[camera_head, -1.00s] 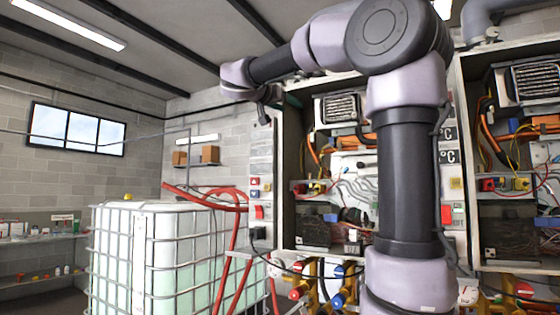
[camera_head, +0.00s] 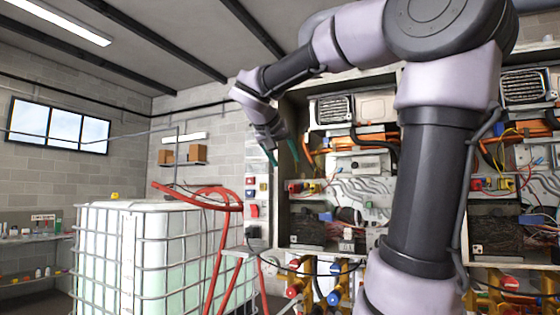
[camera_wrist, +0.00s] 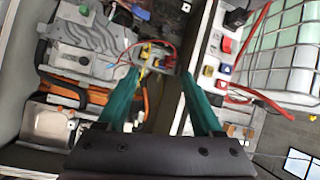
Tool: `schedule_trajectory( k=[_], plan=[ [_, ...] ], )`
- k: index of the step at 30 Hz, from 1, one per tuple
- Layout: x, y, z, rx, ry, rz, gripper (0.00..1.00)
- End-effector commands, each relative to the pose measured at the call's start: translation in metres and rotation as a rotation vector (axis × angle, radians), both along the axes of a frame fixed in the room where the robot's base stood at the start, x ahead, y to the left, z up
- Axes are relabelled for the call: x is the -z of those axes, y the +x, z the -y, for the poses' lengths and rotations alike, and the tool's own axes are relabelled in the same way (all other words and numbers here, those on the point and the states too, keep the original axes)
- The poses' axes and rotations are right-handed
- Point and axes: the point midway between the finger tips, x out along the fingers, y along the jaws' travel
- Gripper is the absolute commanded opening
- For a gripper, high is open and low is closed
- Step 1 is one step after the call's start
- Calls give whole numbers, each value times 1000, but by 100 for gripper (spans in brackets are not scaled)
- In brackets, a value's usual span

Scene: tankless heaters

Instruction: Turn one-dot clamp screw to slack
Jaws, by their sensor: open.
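My gripper (camera_head: 281,154) is open and empty. Its two teal fingers point down in front of the left wall of the open heater cabinet (camera_head: 284,215). In the wrist view my gripper (camera_wrist: 160,73) has its fingers spread wide, with the cabinet's side wall between them. A small red and yellow terminal part (camera_head: 300,187) sits inside the cabinet, below and right of the fingers. It also shows in the wrist view (camera_wrist: 152,56), just beyond the left fingertip. The fingers appear apart from it. I cannot make out the one-dot clamp screw or any dot marks.
A narrow panel (camera_head: 255,185) with coloured switches stands left of the cabinet. A caged white tank (camera_head: 150,260) and red hoses (camera_head: 222,240) are farther left. Orange pipes and loose wires crowd the cabinet. A second open heater (camera_head: 510,215) stands to the right.

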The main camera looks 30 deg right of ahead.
Motion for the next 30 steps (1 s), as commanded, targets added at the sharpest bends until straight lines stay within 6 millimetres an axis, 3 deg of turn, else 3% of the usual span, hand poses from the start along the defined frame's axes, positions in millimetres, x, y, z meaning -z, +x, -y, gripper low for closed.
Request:
schedule_trajectory(
  k=[8,17,20,25,30],
  plan=[
    [9,-4,-1,-14,19,-22,67],
    [0,0,2,-4,-2,2,68],
    [-33,11,13,26,-74,92,68],
    [-133,37,31,87,-277,373,68],
    [-223,47,30,102,-451,632,68]
  ],
)
